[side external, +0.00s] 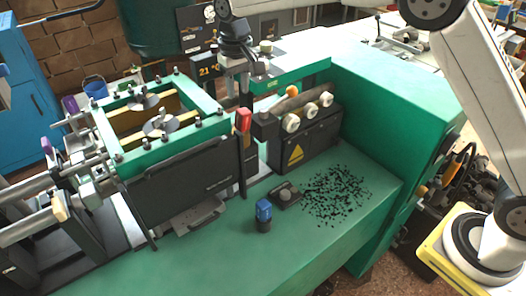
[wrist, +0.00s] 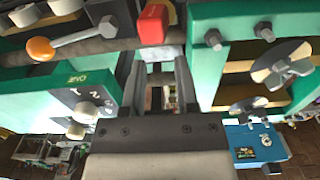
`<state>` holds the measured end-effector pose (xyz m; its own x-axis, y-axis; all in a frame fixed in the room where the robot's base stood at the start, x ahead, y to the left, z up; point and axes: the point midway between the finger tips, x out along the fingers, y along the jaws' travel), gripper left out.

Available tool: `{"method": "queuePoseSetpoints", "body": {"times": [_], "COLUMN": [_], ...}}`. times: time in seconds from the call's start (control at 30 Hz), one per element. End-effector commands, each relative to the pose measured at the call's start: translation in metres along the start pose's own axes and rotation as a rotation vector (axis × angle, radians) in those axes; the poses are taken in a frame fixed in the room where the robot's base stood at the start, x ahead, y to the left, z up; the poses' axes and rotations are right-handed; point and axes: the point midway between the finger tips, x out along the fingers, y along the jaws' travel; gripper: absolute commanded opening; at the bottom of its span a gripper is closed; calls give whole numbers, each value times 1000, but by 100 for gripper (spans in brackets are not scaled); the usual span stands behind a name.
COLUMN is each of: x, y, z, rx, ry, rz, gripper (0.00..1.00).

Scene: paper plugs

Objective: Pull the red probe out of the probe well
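The red probe (side external: 243,120) stands upright at the right end of the dark-fronted machine, its red top showing above a narrow dark upright part. I cannot make out the well around its lower end. In the wrist view the red top (wrist: 153,22) lies just beyond my fingertips. My gripper (side external: 244,93) points down above the probe, and its two fingers (wrist: 160,70) are apart with a gap between them. They hold nothing that I can see. Whether a finger touches the red top is unclear.
A blue-topped dark cylinder (side external: 264,214) stands on the green bench (side external: 225,265), near a small dark block (side external: 285,195) and scattered black bits (side external: 337,195). A green-framed machine (side external: 160,165) is left of the probe; an orange-knobbed lever (wrist: 42,48) and control box are close on the other side.

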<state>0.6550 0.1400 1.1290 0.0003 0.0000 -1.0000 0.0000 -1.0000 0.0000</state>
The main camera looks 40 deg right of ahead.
Motion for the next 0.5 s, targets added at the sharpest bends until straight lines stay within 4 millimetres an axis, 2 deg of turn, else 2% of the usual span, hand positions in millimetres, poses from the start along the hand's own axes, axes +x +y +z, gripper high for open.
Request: {"method": "queuePoseSetpoints", "body": {"times": [0.33, 0.5], "x": [-1, -10], "y": [0, 0], "z": [0, 0], "rx": [0, 0], "ry": [0, 2], "rz": [0, 0], "gripper": [38, 38]}}
